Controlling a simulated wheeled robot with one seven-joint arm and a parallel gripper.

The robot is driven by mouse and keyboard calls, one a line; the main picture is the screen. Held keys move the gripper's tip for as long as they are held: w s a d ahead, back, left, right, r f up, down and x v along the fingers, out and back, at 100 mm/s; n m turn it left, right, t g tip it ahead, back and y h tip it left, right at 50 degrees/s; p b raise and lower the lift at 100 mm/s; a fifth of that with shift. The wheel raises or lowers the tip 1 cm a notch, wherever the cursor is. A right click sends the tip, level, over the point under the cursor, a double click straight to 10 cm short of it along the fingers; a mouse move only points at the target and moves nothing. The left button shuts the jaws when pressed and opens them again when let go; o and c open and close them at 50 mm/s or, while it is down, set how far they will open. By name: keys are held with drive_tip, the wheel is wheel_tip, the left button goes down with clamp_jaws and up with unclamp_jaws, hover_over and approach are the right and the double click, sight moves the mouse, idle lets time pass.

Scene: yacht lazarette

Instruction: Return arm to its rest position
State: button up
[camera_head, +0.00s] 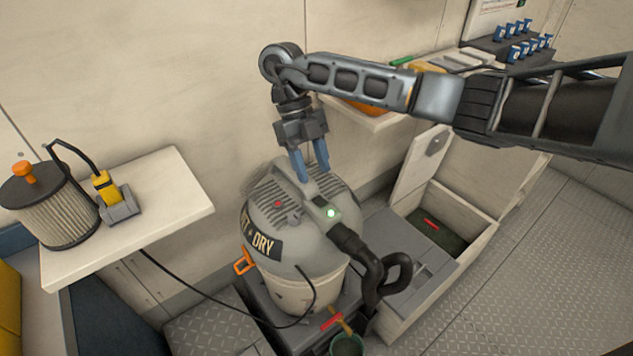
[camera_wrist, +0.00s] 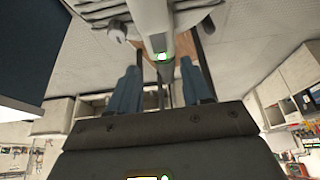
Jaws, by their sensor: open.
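My gripper (camera_head: 309,163) points down over the top of a grey wet-and-dry vacuum (camera_head: 300,250). Its two blue fingers are apart, one on each side of the vacuum's raised top handle as seen in the head view. I cannot tell whether they touch it. A green light (camera_head: 331,213) glows on the vacuum's top, beside a red button (camera_head: 278,204). In the wrist view my gripper (camera_wrist: 160,90) shows its blue fingers spread with the grey handle (camera_wrist: 155,25) and green light beyond them. My arm reaches in from the right.
A white shelf (camera_head: 170,205) at left holds a cartridge filter (camera_head: 55,215) and a yellow-and-grey tool (camera_head: 110,195). A black hose (camera_head: 375,275) curls at the vacuum's right. An open locker (camera_head: 450,215) with its lid raised stands right. A back shelf (camera_head: 365,118) holds several items.

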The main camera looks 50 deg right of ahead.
drive_tip(key=shift+v, duration=0.75)
